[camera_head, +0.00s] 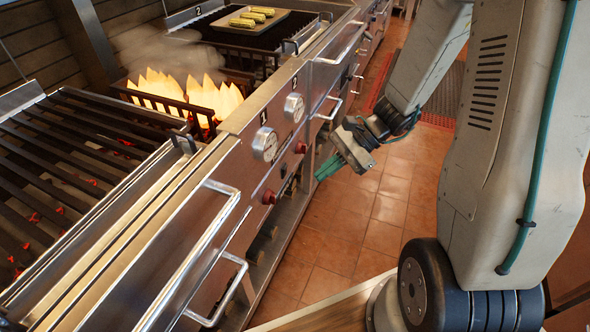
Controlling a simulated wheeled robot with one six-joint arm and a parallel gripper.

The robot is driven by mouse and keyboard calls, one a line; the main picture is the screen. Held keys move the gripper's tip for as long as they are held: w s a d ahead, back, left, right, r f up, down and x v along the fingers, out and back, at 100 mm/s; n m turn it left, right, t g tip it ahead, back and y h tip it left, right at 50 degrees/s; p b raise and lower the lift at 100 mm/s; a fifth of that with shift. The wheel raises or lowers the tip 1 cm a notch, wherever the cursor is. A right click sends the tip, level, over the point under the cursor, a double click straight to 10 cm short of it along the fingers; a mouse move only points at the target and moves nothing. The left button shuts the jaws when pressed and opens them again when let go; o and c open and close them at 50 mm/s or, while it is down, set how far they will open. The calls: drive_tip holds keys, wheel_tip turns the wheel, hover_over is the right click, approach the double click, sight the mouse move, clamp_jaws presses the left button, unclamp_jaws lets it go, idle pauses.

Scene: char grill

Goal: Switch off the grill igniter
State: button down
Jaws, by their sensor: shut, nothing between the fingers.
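The grill front is a steel panel with two round silver dials, one near label 1 (265,144) and one near label 2 (294,107). Below them sit two small red buttons, a nearer one (268,197) and a farther one (300,147). Which control is the igniter cannot be told. My gripper (328,168) is shut and empty, with its green fingers pointing left toward the panel. It hangs over the tiled floor, to the right of the farther red button and apart from it in the picture.
Tall flames (185,92) and smoke rise behind the panel. A grate (60,160) over glowing coals lies at left. A tray (228,27) with corn sits on the far grill. Protruding handles (240,290) line the front. The tiled floor (345,215) is clear to the right.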

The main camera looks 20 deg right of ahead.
drive_tip(key=w+d+f+m+t+h, duration=0.2)
drive_tip(key=w+d+f+m+t, duration=0.4)
drive_tip(key=w+d+f+m, duration=0.2)
wheel_tip(320, 180, down, 4)
drive_tip(key=w+m, duration=0.2)
drive_tip(key=m, duration=0.2)
drive_tip(key=shift+w+r+t+h, duration=0.15)
drive_tip(key=shift+w+t+h, duration=0.1)
drive_tip(key=shift+t+h, duration=0.15)
approach(286, 172)
drive_tip(key=x, duration=0.5)
drive_tip(key=shift+w+a, duration=0.2)
drive_tip(key=shift+a, duration=0.1)
drive_tip(key=shift+d, duration=0.1)
